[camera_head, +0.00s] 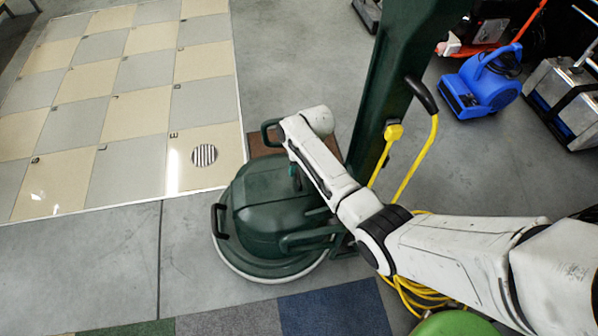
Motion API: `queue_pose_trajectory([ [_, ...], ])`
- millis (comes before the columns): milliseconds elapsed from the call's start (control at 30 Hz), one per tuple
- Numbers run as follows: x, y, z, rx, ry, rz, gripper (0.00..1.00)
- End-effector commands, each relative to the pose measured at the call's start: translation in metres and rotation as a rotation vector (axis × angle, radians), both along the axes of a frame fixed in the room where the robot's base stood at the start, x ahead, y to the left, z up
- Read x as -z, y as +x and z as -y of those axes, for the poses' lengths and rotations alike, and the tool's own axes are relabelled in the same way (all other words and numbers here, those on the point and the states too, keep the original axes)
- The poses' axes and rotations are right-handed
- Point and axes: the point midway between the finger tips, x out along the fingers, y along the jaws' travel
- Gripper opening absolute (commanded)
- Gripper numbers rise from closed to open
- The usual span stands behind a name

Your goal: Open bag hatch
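A dark green floor machine (262,215) stands on the grey floor in the middle of the head view. It has a rounded housing, a pale lower rim, dark loop handles and a tall dark green column (383,85). I cannot make out a bag hatch as a separate part; some of the machine is hidden behind my arm. My white arm comes in from the lower right and reaches over the machine, with its far end above the housing's back edge.
A yellow cable (413,165) hangs at a black hook (421,95) and coils on the floor below. A blue blower (482,80) and a grey metal case (562,100) stand at upper right. Checkered floor tiles lie left; carpet squares (335,308) lie in front. Floor at left is clear.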

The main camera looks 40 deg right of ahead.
Motion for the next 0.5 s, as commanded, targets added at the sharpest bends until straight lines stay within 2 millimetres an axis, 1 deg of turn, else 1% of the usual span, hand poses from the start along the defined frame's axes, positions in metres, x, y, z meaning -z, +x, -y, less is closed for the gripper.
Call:
queue_pose_trajectory([
  [33,0.0048,0.0007,-0.0005,-0.001,0.0,0.0,0.4],
  [100,0.0074,0.0012,-0.0011,-0.001,-0.001,0.001,0.4],
  [400,0.0084,0.0014,-0.0016,-0.001,-0.001,0.001,0.4],
  [500,0.0084,0.0013,-0.0015,-0.001,-0.001,0.001,0.31],
])
